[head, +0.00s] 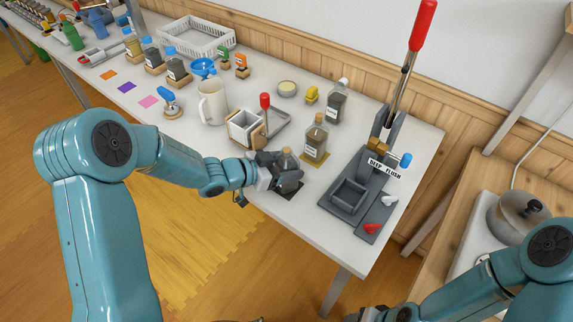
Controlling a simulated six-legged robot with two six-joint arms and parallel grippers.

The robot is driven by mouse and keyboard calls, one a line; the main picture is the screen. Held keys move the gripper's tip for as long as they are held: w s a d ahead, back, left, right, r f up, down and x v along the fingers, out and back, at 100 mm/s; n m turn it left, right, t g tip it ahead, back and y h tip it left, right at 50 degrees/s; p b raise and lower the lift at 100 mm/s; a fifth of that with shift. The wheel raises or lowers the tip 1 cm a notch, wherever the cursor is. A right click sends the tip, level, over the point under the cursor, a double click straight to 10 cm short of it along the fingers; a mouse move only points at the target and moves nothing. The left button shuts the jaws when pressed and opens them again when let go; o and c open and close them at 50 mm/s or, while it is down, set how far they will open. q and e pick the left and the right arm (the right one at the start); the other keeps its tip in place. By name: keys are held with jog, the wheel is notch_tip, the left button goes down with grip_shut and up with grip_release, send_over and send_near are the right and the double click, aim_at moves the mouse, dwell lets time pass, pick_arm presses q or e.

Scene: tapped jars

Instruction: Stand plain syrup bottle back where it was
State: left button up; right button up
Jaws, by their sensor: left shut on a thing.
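A bottle (287,157) with a brownish top is in my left gripper (287,178), near the front edge of the table. The gripper is shut around it and hides most of its body and any label, so I cannot tell its contents. A dark square mat (293,193) shows under the gripper; I cannot tell whether the bottle touches it. A labelled amber bottle (316,140) stands upright on a yellow mat (311,159) just behind. A labelled dark bottle (337,103) stands farther back. My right gripper (378,315) is cut off at the bottom edge.
A grey lever press marked "DEEP FLUSH" (385,167) stands to the right. A white bin with a red-knobbed lever (245,127) and a cream mug (212,103) stand to the left. Small bottles, coloured mats and a white basket (195,36) lie farther left.

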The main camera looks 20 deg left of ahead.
pick_arm(q)
jog(key=shift+f, duration=0.3)
dwell(0.4)
jog(key=o, duration=1.5)
jog(key=shift+o, duration=0.2)
jog(key=p+v, duration=0.3)
jog(key=v, duration=0.5)
dwell(0.7)
jog(key=p+v, duration=0.1)
jog(key=v, duration=1.5)
jog(key=shift+r, duration=0.3)
